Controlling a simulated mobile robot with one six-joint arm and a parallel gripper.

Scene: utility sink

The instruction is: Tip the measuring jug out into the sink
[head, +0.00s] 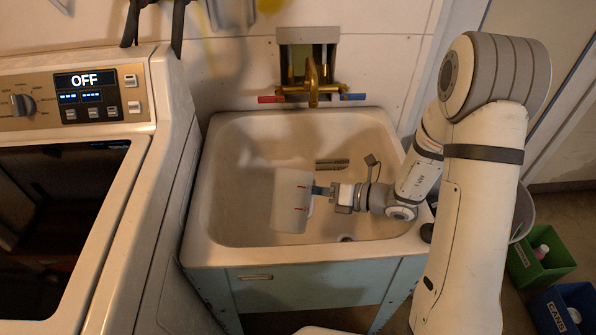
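The measuring jug (291,203) is a whitish, translucent vessel with small red marks and a blue handle at its right side. It is over the basin of the sink (240,157), left of my gripper (328,193). My gripper reaches in from the right and looks shut on the blue handle. The jug looks roughly upright, perhaps slightly tilted. I cannot see into it clearly, so its contents are hidden. Whether its base touches the basin floor is unclear.
A brass tap (313,80) with red and blue levers is at the sink's back. A washing machine (150,180) stands close on the left. A green bin (540,258) and a blue bin (562,308) are on the floor at the right.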

